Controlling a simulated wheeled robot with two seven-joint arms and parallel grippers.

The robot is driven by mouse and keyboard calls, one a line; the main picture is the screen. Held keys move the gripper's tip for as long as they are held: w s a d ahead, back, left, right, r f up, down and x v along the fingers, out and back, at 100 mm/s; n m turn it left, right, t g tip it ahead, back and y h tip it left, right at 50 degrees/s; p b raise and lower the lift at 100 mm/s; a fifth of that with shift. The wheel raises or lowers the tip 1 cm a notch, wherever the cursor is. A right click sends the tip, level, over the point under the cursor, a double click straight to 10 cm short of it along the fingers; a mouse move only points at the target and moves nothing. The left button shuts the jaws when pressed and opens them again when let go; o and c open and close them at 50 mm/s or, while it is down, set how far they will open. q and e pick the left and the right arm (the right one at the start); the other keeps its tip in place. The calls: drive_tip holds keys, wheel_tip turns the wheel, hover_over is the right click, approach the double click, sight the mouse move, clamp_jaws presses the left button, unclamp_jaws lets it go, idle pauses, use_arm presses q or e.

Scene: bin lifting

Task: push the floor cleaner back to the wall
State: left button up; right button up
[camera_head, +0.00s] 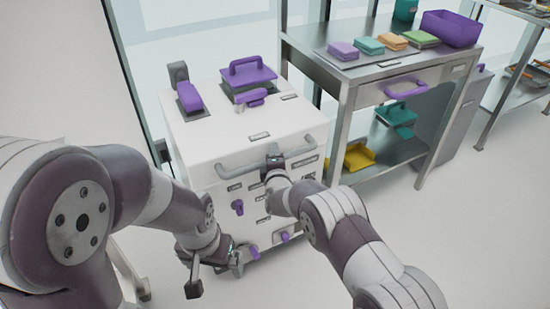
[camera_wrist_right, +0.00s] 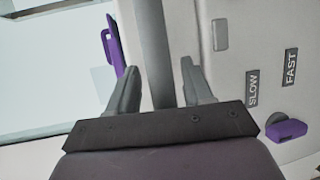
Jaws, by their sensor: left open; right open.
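The floor cleaner (camera_head: 215,130) is a white box with purple parts on top and a grey push bar (camera_head: 301,149) across its front. It stands close to the glass wall (camera_head: 195,50) behind it. My right gripper (camera_head: 273,165) is at the push bar. In the right wrist view, the fingers of my right gripper (camera_wrist_right: 158,78) are apart, with the bar (camera_wrist_right: 155,40) running between them. I cannot tell whether they touch it. My left gripper (camera_head: 213,275) is open and empty, low by the front left corner of the floor cleaner.
A metal table (camera_head: 350,75) with coloured sponges and a purple bin (camera_head: 450,28) stands close to the right of the cleaner. A yellow item (camera_head: 358,157) lies on its lower shelf. A second shelf unit (camera_head: 515,70) is at the far right. The floor (camera_head: 470,220) at front right is clear.

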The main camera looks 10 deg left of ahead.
drive_tip(key=p+v, duration=0.2)
drive_tip(key=v, duration=1)
drive_tip(key=shift+s+p, duration=0.4)
drive_tip(key=shift+d, duration=0.1)
